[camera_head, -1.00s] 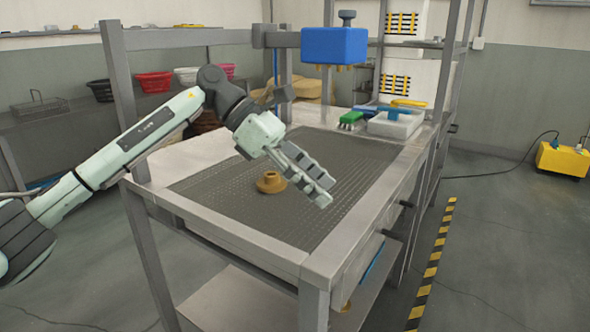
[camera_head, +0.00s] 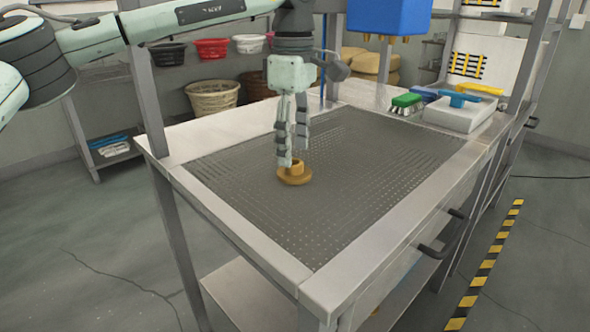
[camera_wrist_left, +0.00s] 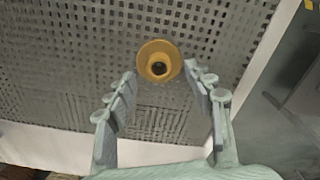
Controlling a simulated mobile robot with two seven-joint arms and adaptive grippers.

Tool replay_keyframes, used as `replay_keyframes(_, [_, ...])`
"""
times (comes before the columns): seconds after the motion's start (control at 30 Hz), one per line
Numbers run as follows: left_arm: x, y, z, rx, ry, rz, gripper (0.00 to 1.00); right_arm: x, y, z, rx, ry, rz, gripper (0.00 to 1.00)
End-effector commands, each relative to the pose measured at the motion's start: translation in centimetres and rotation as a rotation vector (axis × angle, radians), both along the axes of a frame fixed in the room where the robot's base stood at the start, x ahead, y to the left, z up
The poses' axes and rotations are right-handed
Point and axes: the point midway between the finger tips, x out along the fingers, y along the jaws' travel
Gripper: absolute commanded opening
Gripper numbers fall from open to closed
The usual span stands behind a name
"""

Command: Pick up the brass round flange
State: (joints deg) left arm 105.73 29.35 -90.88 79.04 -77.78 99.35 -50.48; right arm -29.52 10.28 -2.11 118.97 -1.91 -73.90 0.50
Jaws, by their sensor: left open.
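The brass round flange (camera_head: 295,175) stands on the dark perforated mat of the table, its wide rim down and its narrower neck up. My left gripper (camera_head: 292,158) points down just above and behind the flange's near-left side in the head view, with its fingers close to it. In the left wrist view the flange (camera_wrist_left: 159,61) lies ahead of the fingertips, with its dark hole showing, and nothing is between the open fingers (camera_wrist_left: 162,82). I cannot tell whether a fingertip touches it. My right gripper is not in view.
The perforated mat (camera_head: 370,190) is otherwise clear, within a metal table frame (camera_head: 240,235). A blue box (camera_head: 388,16) hangs above the back. A green brush (camera_head: 406,101) and a white tray (camera_head: 462,116) sit at the back right. Metal posts stand at the table's corners.

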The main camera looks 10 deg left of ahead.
Motion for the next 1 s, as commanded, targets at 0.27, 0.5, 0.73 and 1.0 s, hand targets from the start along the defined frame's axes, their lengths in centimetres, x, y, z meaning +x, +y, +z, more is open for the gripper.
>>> replay_keyframes(0.27, [0.0,0.0,-2.6,-0.001,-0.001,0.002,0.53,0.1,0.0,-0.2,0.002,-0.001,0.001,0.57])
replay_keyframes(0.5, [0.0,-0.1,-2.6,-0.002,-0.001,0.002,0.46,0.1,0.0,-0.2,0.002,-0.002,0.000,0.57])
replay_keyframes(0.73, [0.0,-0.1,-2.6,-0.002,-0.002,0.002,0.17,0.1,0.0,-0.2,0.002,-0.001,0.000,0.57])
replay_keyframes(1.0, [0.0,-0.1,-2.5,-0.004,-0.002,0.001,0.00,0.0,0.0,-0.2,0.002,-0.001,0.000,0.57])
